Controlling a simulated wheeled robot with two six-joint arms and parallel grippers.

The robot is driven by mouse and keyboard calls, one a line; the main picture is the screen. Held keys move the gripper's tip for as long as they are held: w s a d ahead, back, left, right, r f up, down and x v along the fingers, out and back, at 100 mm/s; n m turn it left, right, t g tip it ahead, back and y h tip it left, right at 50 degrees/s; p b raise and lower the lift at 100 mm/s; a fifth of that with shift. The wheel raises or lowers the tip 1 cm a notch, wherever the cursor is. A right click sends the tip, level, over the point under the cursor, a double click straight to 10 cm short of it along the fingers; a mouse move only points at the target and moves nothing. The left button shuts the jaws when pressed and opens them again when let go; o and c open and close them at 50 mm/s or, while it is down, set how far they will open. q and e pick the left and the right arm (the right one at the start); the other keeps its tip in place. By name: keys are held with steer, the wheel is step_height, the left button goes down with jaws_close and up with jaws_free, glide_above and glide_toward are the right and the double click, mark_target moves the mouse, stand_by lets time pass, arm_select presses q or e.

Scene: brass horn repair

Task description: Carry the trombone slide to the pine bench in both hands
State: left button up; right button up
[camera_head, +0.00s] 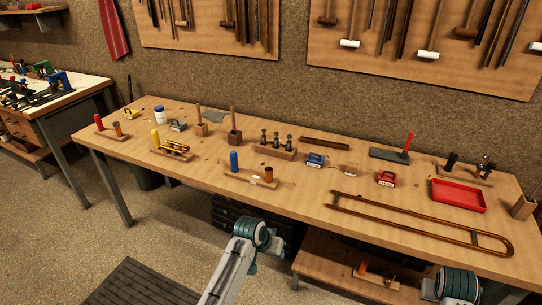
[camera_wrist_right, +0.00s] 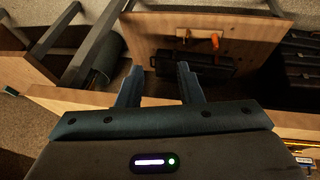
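The trombone slide (camera_head: 405,218), a long brass U of two parallel tubes, lies flat on the right part of the long wooden workbench (camera_head: 300,205). Its rounded bow points right. A second bench (camera_head: 60,105) with a pale top stands at the far left; I cannot tell which bench is the pine one. My left arm rises at the bottom middle in the head view, and its gripper does not show. My right arm shows at the bottom right. In the right wrist view my right gripper (camera_wrist_right: 160,86) has its fingers apart with nothing between them, away from the slide.
A red tray (camera_head: 458,195) sits just behind the slide. A red-handled tool (camera_head: 408,145) and small blocks stand farther back. A peg holder (camera_head: 250,178) is left of the slide. Lower shelves (camera_head: 345,270) hold items under the bench. A dark mat (camera_head: 130,285) lies on the floor.

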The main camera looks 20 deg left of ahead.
steer(key=v, duration=0.7)
steer(key=shift+r, duration=0.45)
